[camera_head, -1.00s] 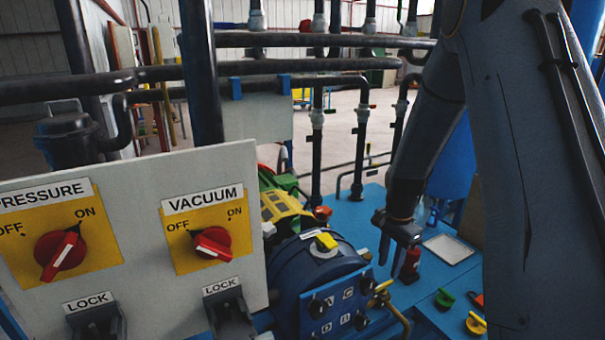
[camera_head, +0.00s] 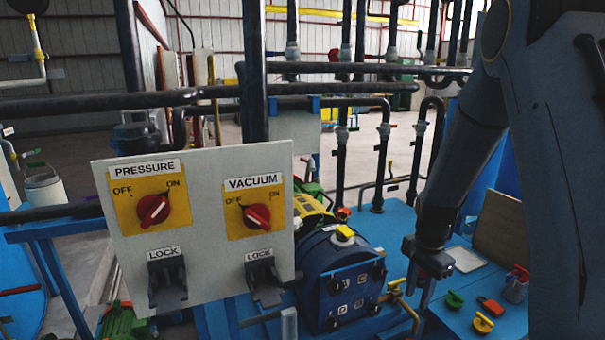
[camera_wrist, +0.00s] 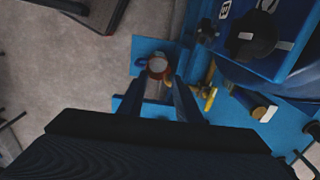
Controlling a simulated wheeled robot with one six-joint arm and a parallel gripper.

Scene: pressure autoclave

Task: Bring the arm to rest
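My arm hangs on the right side of the head view, with my gripper (camera_head: 420,284) pointing down near the front of the blue bench (camera_head: 388,228). In the wrist view my gripper (camera_wrist: 158,100) shows its two fingers spread, with a clear gap and nothing held between them. Beyond the fingertips a small red-rimmed round part (camera_wrist: 157,67) sits on blue metalwork. I cannot tell how far below the fingers it is.
A panel (camera_head: 210,205) with red PRESSURE (camera_head: 152,209) and VACUUM (camera_head: 256,217) knobs stands left. A blue vessel (camera_head: 338,260) with a yellow-handled valve (camera_head: 395,284) is left of my gripper. Green (camera_head: 454,300) and yellow (camera_head: 482,323) handled pieces lie right. Pipes cross behind.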

